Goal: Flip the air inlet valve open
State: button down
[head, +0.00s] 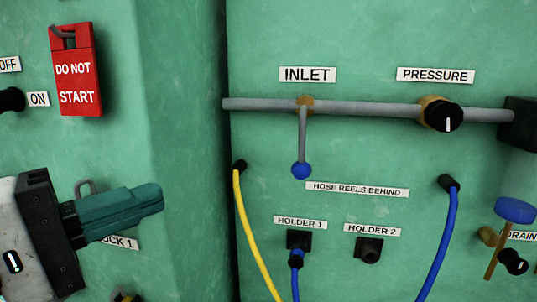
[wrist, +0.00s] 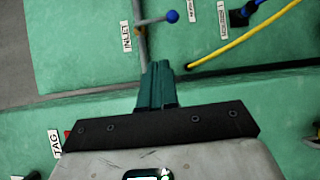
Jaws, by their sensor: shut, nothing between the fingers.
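In the wrist view the lever (wrist: 152,21) and ball (wrist: 172,16) show beyond my fingertips. My gripper (head: 156,197) is at the lower left of the head view, left of and below the lever, clear of it. Its teal fingers are shut together and hold nothing; they also show in the wrist view (wrist: 159,70).
A black pressure knob (head: 442,115) sits right of the valve on the pipe (head: 365,108). A yellow hose (head: 247,225) hangs between my gripper and the panel's middle. Holder 1 (head: 298,240) lies below the ball. A red DO NOT START tag (head: 78,75) hangs upper left.

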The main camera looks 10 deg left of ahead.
jog(key=shift+w, duration=0.1)
jog(key=p, duration=0.4)
send_near(303, 143)
jog(key=w+d+f, duration=0.1)
jog(key=w+d, duration=0.1)
jog(key=w, duration=0.3)
jog(key=shift+w+d+f+p, duration=0.2)
jog(key=shift+w+p, duration=0.1)
jog(key=shift+w, duration=0.4)
jog(key=shift+w, duration=0.1)
